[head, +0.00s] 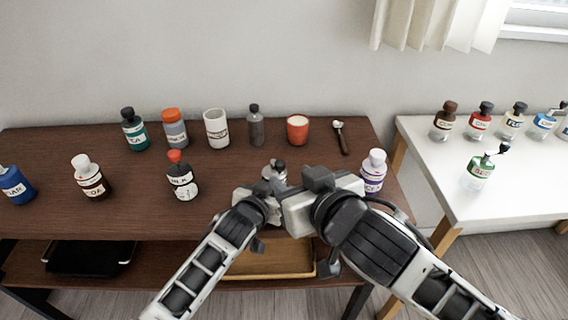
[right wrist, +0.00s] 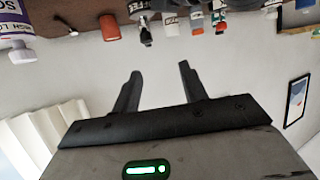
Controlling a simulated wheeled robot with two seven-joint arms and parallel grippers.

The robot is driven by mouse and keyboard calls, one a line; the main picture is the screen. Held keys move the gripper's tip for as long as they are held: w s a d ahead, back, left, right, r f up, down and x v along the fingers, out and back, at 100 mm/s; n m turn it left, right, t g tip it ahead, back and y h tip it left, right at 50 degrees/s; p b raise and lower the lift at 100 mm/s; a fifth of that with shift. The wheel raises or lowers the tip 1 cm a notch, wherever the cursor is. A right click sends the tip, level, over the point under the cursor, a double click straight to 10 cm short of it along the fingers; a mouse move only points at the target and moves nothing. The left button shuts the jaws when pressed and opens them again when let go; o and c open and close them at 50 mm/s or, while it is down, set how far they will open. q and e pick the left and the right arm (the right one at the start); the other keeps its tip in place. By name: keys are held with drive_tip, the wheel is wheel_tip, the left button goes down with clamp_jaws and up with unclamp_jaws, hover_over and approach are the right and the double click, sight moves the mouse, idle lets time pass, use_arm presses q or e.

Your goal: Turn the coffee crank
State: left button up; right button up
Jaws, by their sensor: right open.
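A small jar-like thing (head: 274,170) with a dark top, likely the coffee crank, stands at the front of the dark wooden table, partly covered by my arms. In the right wrist view, a thing lettered "FFEE" (right wrist: 153,4) shows at the top edge, upside down. My right gripper (head: 298,206) is just to the front right of the jar. Its fingers also show in the right wrist view (right wrist: 160,70), open and empty. My left gripper (head: 259,204) is close beside the right one, at the jar's front left. Its fingers cannot be made out.
A purple-labelled white-capped bottle (head: 373,172) stands right of my right gripper. A red cup (head: 297,130), grey bottle (head: 256,127), white mug (head: 217,128) and spoon (head: 341,138) stand or lie behind. A white table (head: 445,180) holds several bottles.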

sight(280, 163)
drive_tip(key=shift+m+h, duration=0.3)
drive_tip(key=x, duration=0.4)
drive_tip(key=d+x, duration=0.1)
drive_tip(key=x, duration=0.3)
drive_tip(key=f+x, duration=0.1)
drive_tip(key=x, duration=0.3)
drive_tip(key=shift+w+d+f, duration=0.1)
drive_tip(key=shift+w+d, duration=0.05)
drive_tip(key=shift+d, duration=0.15)
clamp_jaws()
